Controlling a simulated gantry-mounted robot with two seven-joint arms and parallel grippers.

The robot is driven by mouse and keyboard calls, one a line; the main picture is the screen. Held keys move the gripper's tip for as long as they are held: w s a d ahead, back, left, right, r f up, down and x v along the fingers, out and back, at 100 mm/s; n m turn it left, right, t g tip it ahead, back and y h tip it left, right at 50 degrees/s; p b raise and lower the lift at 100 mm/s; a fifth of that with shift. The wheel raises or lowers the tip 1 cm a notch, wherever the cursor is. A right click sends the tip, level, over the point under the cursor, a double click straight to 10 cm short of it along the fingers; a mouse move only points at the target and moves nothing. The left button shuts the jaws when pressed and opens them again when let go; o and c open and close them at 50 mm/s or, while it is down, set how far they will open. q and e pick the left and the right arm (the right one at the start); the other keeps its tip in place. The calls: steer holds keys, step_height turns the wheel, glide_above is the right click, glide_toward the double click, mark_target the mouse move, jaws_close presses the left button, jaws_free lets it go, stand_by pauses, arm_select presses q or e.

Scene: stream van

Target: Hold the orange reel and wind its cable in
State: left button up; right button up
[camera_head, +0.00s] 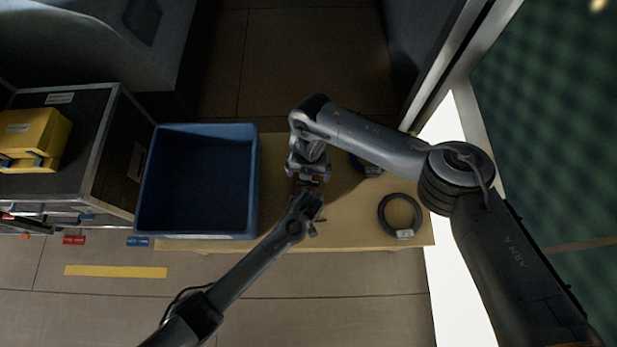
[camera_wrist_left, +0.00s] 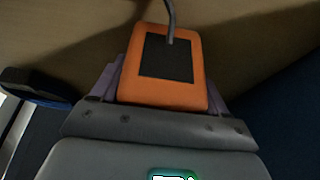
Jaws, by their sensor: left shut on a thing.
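The orange reel (camera_wrist_left: 163,93), an orange block with a black square face, fills the middle of the left wrist view. A grey cable (camera_wrist_left: 171,20) rises from the black face. My left gripper (camera_wrist_left: 163,100) is shut on the reel, with a finger at each side. In the head view my left gripper (camera_head: 308,203) is over the table, just below my right gripper (camera_head: 306,170). The two grippers nearly meet there and mostly hide the reel. Whether my right gripper's fingers are open or shut is hidden from above.
A blue bin (camera_head: 197,236) stands on the table (camera_head: 345,228), left of the grippers. A dark cable coil (camera_head: 381,222) lies at the right, and another coil (camera_head: 371,169) is partly under my right arm. A yellow case (camera_head: 38,135) sits on a dark cabinet at left.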

mark_target(308, 183)
steer(key=shift+f, duration=2.5)
steer(key=c, duration=1)
steer(key=m, duration=0.3)
steer(key=o, duration=1)
steer(key=shift+r, duration=0.15)
